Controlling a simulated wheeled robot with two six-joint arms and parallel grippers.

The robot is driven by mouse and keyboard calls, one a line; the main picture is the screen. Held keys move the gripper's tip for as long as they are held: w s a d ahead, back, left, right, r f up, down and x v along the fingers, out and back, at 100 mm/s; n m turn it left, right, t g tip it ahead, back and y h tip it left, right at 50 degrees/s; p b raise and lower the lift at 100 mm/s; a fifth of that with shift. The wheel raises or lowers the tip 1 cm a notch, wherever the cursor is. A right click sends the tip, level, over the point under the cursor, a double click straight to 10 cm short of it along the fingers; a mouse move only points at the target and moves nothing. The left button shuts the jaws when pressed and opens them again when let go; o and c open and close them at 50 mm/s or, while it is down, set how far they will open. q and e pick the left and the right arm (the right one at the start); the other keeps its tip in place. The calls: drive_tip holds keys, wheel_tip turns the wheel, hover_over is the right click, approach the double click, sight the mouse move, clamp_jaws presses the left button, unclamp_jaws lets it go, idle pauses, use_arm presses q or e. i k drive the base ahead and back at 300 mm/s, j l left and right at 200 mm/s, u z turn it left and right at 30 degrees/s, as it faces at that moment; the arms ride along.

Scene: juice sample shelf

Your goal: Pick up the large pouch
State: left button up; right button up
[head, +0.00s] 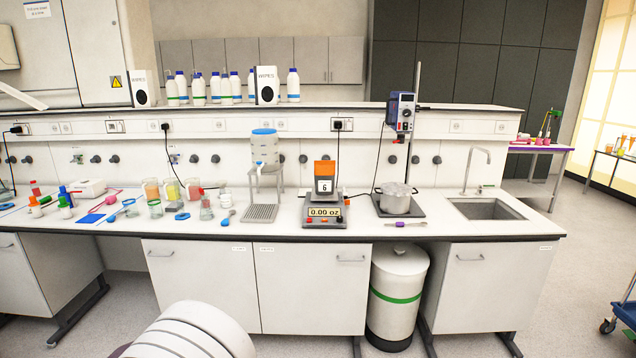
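A pouch-like packet (324,177), orange on top with a white label reading 6, stands upright on the digital scale (325,221) near the middle of the bench. The scale's display reads 0.00 oz. I cannot tell whether this packet is the large pouch; no other clear pouch shows. Neither of my grippers is in view.
A white bin (397,290) stands below.

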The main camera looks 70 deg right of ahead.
sight(324, 170)
drive_tip(key=z, duration=2.6)
